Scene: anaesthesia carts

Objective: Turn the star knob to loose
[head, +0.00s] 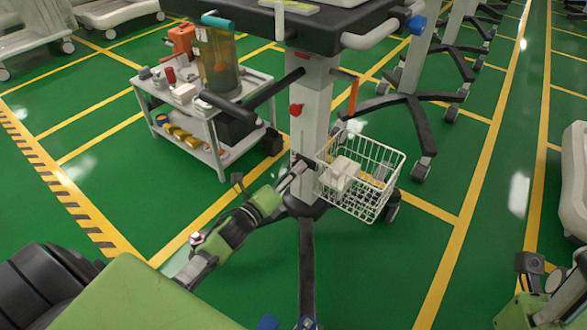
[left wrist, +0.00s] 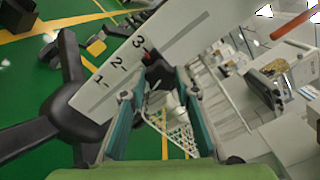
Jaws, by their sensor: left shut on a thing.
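My left gripper (head: 303,166) reaches to the pale column (head: 311,105) of the cart, beside the wire basket. In the left wrist view the two fingers of my left gripper (left wrist: 156,86) stand on either side of a dark knob (left wrist: 158,72) and are shut on it. The knob sits against the white column, next to a printed scale (left wrist: 120,63) with the numbers 1, 2 and 3. The fingers hide part of the knob, and its star shape and turn position cannot be made out. My right gripper (head: 540,272) is at the lower right, away from the cart; its finger opening is unclear.
The white wire basket (head: 362,185) holds pale boxes and hangs close to the right of my left gripper. Dark cart legs (head: 307,250) spread below. A two-tier trolley (head: 218,155) with items stands behind left.

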